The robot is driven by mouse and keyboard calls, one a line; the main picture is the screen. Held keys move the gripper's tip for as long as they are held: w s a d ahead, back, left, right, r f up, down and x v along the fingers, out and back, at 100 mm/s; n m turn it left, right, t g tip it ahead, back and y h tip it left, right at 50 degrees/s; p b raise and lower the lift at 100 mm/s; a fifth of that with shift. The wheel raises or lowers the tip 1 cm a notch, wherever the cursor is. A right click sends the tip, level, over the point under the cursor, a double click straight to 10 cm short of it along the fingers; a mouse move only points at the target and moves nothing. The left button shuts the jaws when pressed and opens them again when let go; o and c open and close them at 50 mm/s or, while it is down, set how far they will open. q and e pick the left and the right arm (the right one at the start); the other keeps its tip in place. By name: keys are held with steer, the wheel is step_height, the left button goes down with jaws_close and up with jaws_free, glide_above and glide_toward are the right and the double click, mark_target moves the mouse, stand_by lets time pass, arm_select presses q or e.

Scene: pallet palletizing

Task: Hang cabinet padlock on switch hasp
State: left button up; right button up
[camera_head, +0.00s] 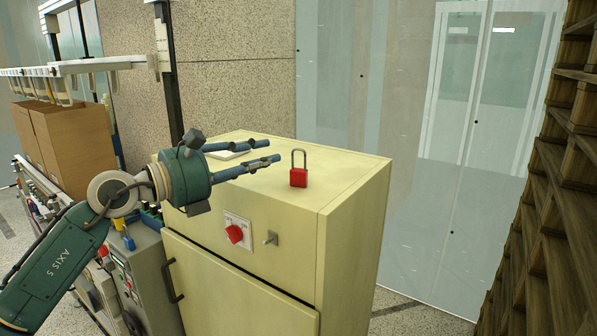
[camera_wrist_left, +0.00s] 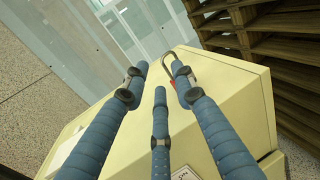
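The padlock (camera_head: 299,177) has a red body and a grey shackle. It stands upright on the cabinet's flat top (camera_head: 335,165), shackle upward. In the left wrist view the padlock (camera_wrist_left: 172,68) is mostly hidden behind a fingertip. The cream cabinet's front has a red rotary switch (camera_head: 235,234) on a white plate and, right of it, a small metal hasp (camera_head: 270,238). My left gripper (camera_head: 272,150) is open and empty, its blue fingers pointing right above the cabinet top, left of the padlock and apart from it. My right gripper is not in view.
A white sheet-like item (camera_head: 228,153) lies on the cabinet top behind my fingers. A black handle (camera_head: 172,281) is on the cabinet door. Cardboard boxes (camera_head: 75,148) stand at left. Stacked wooden pallets (camera_head: 560,190) rise at right. Clear panels (camera_head: 400,200) stand behind the cabinet.

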arm_select(q)
steer(key=x, duration=0.2)
steer(key=p+x, duration=0.1)
steer(key=x, duration=0.1)
steer(key=p+x, duration=0.1)
steer(key=x, duration=0.1)
steer(key=shift+f, duration=0.35)
steer(key=shift+s, duration=0.1)
jaws_close()
